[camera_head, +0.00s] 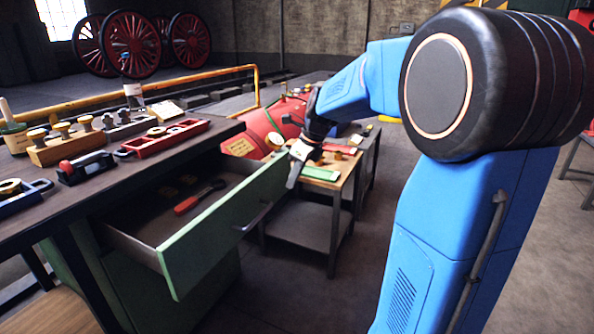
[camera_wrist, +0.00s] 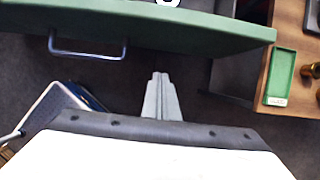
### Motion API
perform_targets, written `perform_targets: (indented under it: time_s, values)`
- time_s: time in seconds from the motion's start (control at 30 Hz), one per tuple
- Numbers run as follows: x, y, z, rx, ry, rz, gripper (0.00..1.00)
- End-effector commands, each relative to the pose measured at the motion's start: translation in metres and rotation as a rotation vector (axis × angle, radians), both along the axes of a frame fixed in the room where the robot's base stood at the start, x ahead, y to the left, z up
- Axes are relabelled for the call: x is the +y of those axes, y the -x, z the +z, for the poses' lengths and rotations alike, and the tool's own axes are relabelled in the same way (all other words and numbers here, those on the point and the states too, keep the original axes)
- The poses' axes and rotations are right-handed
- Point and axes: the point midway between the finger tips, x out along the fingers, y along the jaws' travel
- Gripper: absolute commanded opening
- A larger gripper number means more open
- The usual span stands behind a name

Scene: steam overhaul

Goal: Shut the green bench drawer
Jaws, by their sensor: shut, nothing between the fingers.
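The green bench drawer (camera_head: 222,222) stands pulled out from the workbench in the head view. A red-handled tool (camera_head: 198,198) and small brass-coloured parts lie inside it. The drawer front also shows along the top of the wrist view (camera_wrist: 150,25), with its metal handle (camera_wrist: 87,50) at left. My gripper (camera_head: 293,180) is shut and empty, near the far end of the drawer front. In the wrist view its closed fingers (camera_wrist: 159,78) point toward the drawer front, right of the handle.
The workbench top (camera_head: 110,185) holds a red tray (camera_head: 165,137), a wooden block with brass knobs (camera_head: 65,148) and other parts. A small wooden-topped table (camera_head: 345,182) with a green tray (camera_head: 320,173) stands just beyond the drawer. Floor in front of the drawer is clear.

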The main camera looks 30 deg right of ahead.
Motion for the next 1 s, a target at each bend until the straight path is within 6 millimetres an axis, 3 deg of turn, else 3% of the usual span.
perform_targets:
  time_s: [0.2, 0.5, 1.0]
  values:
    - [0.01, -0.012, -0.033, 0.002, 0.001, 0.004, 0.0]
    - [0.028, -0.039, -0.03, 0.0, 0.001, 0.002, 0.0]
    - [0.031, -0.043, -0.03, -0.001, 0.001, 0.001, 0.0]
